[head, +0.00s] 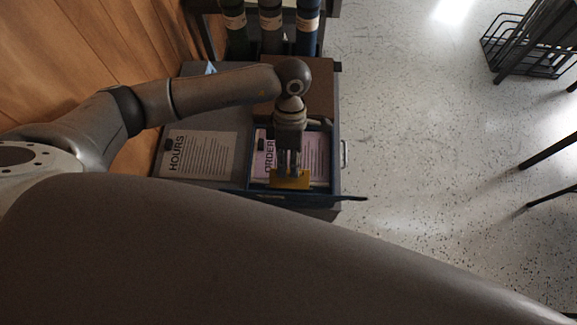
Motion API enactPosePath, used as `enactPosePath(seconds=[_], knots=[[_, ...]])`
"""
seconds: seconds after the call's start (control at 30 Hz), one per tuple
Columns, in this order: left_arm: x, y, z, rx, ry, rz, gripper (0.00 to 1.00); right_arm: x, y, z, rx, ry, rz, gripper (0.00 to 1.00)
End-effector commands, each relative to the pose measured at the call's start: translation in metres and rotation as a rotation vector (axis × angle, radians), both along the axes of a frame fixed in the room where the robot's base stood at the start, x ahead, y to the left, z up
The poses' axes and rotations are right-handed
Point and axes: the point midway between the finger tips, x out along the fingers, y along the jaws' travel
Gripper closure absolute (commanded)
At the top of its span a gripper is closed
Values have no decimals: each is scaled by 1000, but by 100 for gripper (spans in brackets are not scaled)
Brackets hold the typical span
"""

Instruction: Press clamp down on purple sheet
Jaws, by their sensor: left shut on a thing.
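The purple sheet (315,150) lies in a dark blue tray (337,165) on the cabinet, with "ORDER" printed along its left side. My left gripper (290,172) points down over the sheet and is shut on a yellow-orange clamp (290,181) near the tray's front edge. The gripper hides the middle of the sheet. I cannot tell whether the clamp touches the sheet. My right gripper is not in view.
A white sheet marked "HOURS" (200,153) lies left of the tray on the dark cabinet top (225,75). Several binders (271,28) stand behind. A black wire rack (525,50) is at the far right. The speckled floor (430,130) right of the cabinet is clear.

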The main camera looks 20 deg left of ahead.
Motion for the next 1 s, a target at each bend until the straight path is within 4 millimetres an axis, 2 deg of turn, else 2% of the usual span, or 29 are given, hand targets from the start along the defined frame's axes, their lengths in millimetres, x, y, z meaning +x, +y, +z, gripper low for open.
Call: enactPosePath(seconds=[0.03, 0.6, 0.8, 1.0], knots=[[4, 1, -8, -6, 25, 3, 100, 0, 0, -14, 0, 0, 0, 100], [23, 6, -29, -117, 405, 1, 100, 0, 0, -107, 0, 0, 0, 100], [26, 7, -32, -144, 500, 0, 100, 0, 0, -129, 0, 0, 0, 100], [28, 8, -34, -160, 561, 0, 100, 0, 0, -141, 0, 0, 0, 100]])
